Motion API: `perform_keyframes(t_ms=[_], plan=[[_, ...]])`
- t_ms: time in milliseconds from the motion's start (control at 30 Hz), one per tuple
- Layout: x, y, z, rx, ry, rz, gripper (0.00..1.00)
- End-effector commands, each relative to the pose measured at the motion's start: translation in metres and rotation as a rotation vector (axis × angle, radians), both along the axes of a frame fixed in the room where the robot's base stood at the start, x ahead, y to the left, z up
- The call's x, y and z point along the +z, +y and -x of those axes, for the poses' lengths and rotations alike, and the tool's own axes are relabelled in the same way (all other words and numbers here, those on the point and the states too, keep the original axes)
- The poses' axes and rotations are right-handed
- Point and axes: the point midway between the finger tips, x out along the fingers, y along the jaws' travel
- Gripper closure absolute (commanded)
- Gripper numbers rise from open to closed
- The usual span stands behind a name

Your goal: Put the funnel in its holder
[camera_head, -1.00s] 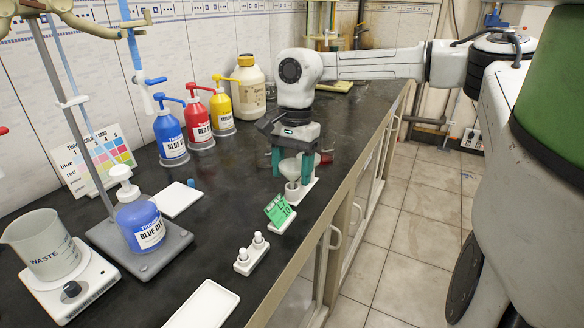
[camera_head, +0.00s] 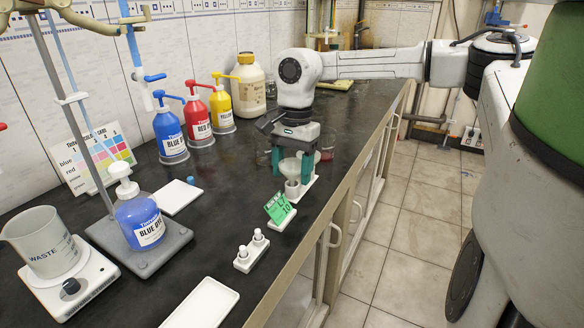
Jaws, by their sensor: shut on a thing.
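A pale grey funnel (camera_head: 289,167) is between the two green fingers of my gripper (camera_head: 292,172), near the right edge of the dark bench. My gripper points down and is shut on the funnel. The white holder (camera_head: 306,186) stands on the bench directly below. The funnel's lower end is at the holder's round upright part (camera_head: 292,189). I cannot tell whether the stem is inside it or just above it. The fingers hide parts of the funnel and holder.
A green label card (camera_head: 279,208) stands in front of the holder, with a small white stand (camera_head: 251,251) nearer. Blue, red and yellow pump bottles (camera_head: 197,118) stand at the back left. A blue dye bottle (camera_head: 140,220) and a waste beaker (camera_head: 47,246) are at the left.

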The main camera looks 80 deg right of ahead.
Motion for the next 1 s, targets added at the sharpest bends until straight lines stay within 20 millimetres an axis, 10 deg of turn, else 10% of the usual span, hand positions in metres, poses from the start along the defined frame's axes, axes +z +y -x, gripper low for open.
perform_keyframes(t_ms=[1000], plan=[[-0.0097,0.0000,0.0000,0.000,0.000,0.000,0.66]])
